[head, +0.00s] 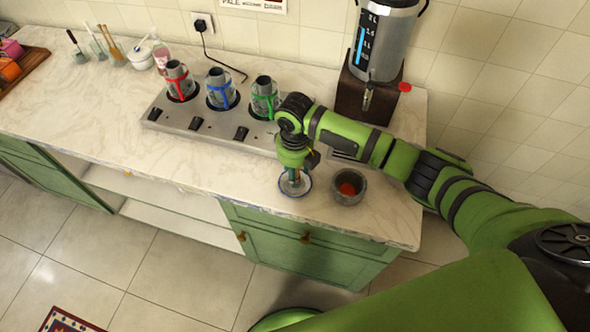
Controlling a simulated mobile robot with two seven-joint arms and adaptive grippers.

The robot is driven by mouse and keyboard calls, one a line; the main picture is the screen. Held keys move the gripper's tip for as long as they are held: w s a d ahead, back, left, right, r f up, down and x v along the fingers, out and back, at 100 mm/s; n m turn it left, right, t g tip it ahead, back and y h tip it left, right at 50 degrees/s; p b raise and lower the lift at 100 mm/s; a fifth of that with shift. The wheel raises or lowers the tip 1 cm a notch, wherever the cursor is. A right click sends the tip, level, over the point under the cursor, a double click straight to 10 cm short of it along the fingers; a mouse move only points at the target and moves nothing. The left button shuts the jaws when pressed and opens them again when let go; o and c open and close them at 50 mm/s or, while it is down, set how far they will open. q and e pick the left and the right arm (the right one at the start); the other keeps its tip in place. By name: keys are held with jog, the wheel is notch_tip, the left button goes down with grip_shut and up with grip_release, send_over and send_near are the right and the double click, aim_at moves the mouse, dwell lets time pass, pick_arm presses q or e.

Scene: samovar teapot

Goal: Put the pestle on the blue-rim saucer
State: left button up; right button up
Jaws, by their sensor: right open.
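A blue-rim saucer (283,187) lies on the counter near its front edge. My right gripper (295,179) points down directly over the saucer and is open, its fingertips at or just above the plate. The gripper covers much of the saucer's middle. I cannot clearly make out the pestle; it may be hidden at the fingers, where the details are too small to tell. A grey mortar (348,187) with something red inside stands just right of the saucer, apart from it. My left gripper is not in view.
A samovar (384,45) on a dark wooden stand (367,97) is at the back right. The counter's left front (70,115) is clear.

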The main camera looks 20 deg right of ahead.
notch_tip(320, 180, up, 11)
jog(key=shift+s+a+f+b, duration=0.1)
jog(key=shift+f+b, duration=0.05)
jog(key=shift+b, duration=0.9)
jog(key=shift+r, duration=0.45)
